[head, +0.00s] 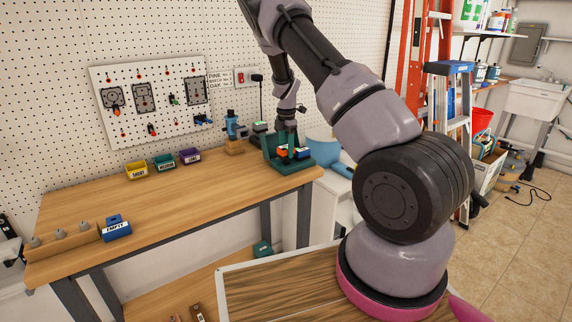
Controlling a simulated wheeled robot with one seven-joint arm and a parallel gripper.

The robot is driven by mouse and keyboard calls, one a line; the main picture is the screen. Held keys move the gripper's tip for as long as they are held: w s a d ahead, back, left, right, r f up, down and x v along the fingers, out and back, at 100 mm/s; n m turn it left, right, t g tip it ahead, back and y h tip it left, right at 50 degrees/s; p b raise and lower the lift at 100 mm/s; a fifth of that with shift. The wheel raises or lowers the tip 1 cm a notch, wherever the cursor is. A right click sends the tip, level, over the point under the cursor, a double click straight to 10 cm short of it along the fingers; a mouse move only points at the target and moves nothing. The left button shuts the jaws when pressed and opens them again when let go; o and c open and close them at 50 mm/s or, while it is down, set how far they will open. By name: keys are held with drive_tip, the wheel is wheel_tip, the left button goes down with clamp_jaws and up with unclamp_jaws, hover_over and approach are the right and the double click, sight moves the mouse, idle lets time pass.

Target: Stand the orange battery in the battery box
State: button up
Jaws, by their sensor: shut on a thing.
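The orange battery (282,153) shows as a small orange patch at the right end of the workbench, just below my gripper (290,146). My gripper points down and is shut on the orange battery; the fingers are small and dark here. The green battery box (297,168) stands on the bench top under and around the gripper. A blue and white item (302,153) is close to the right of the battery, at the box. I cannot tell whether the battery is inside the box or just above it, nor whether its base touches.
A blue bottle-like tool (231,124) on a wooden block stands left of the box. Yellow (136,170), teal (164,162) and purple (190,156) bins line the back edge. The middle of the bench (205,192) is clear.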

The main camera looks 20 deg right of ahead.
drive_tip(key=shift+f, duration=1.4)
idle(0.5)
drive_tip(key=o, duration=1.4)
